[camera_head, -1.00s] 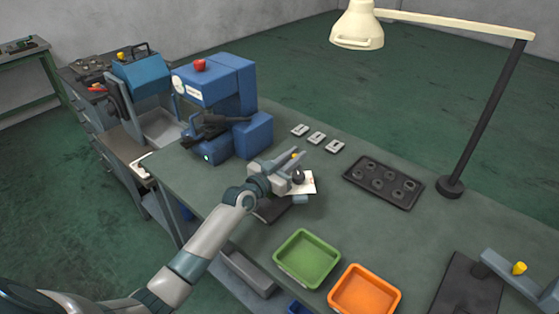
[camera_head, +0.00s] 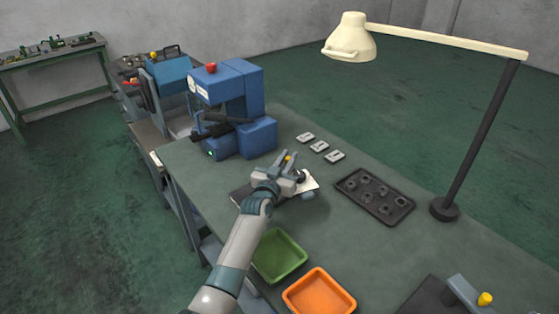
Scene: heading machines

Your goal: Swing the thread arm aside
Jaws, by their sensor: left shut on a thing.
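A small fixture with a pale plate (camera_head: 309,183) stands on a dark base on the green bench top. A dark round part (camera_head: 300,177) sits beside the fingers. My right gripper is out of view.
A blue machine (camera_head: 235,110) with a red button stands behind left. A dark tray of rings (camera_head: 374,196) and a lamp base (camera_head: 444,209) are to the right. Green (camera_head: 279,256) and orange (camera_head: 319,292) bins sit in front. Small pale plates (camera_head: 320,147) lie behind.

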